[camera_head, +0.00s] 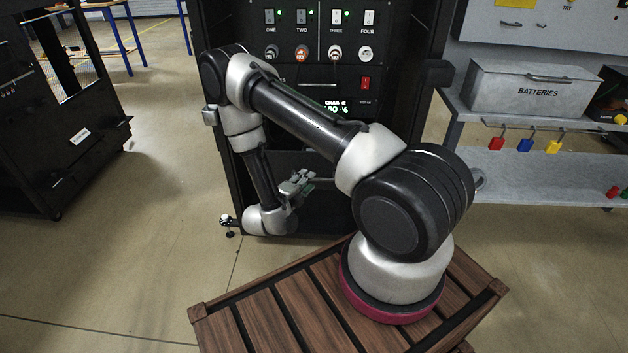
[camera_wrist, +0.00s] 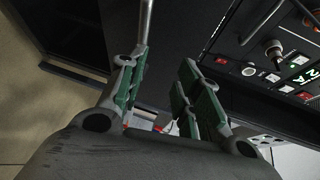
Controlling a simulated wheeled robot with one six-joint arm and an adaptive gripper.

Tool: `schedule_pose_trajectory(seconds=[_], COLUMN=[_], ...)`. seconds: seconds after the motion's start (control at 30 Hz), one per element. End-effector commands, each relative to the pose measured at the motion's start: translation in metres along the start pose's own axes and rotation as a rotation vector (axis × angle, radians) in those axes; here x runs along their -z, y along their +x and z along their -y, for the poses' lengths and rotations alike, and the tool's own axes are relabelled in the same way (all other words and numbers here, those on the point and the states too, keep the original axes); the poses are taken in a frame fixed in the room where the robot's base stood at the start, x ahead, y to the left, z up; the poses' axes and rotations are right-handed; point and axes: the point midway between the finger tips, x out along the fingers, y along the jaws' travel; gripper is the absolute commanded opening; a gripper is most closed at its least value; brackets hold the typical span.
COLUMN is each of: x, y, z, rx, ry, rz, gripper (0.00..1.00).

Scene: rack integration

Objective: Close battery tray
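The black rack cabinet (camera_head: 400,90) stands behind my arm, with a drawer front and handle (camera_head: 320,84) below its switch panel. My gripper (camera_head: 297,184) is low in front of the cabinet. A thin metal bar (camera_head: 322,180) runs right from beside it, and I cannot tell whether it is the battery tray's handle. In the wrist view my gripper (camera_wrist: 161,65) has its two green-padded fingers apart. A metal bar (camera_wrist: 147,18) rises by the left finger's tip; contact is unclear. The battery tray is not clearly identifiable, as my arm covers much of the lower cabinet.
A grey shelf unit (camera_head: 505,180) at the right holds a box marked BATTERIES (camera_head: 530,90) and hanging red, blue and yellow padlocks. Another black rack (camera_head: 60,130) stands at the left. The floor (camera_head: 165,200) between the racks is clear.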

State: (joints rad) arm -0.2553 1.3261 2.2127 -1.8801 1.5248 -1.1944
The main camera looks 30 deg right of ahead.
Motion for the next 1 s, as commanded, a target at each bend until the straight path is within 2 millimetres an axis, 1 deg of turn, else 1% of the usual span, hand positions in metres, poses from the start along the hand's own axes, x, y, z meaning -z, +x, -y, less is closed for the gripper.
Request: schedule_pose_trajectory(seconds=[0.03,0.1,0.17,0.27,0.5,0.6,0.73,0.97,1.0], x=[0.001,0.002,0.002,0.002,0.000,-0.001,-0.002,-0.002,-0.002], y=[-0.003,-0.004,-0.001,0.013,0.053,0.064,0.070,0.071,0.071], z=[-0.013,-0.023,-0.027,-0.028,-0.028,-0.029,-0.029,-0.029,-0.028], rx=[-0.009,-0.016,-0.018,-0.019,-0.018,-0.018,-0.019,-0.018,-0.018], ry=[-0.038,-0.067,-0.080,-0.081,-0.079,-0.078,-0.080,-0.080,-0.079], rz=[0.023,0.044,0.051,0.051,0.050,0.051,0.053,0.053,0.053], gripper=[0.34,0.34,0.34,0.34,0.34,0.34,0.34,0.34,0.28])
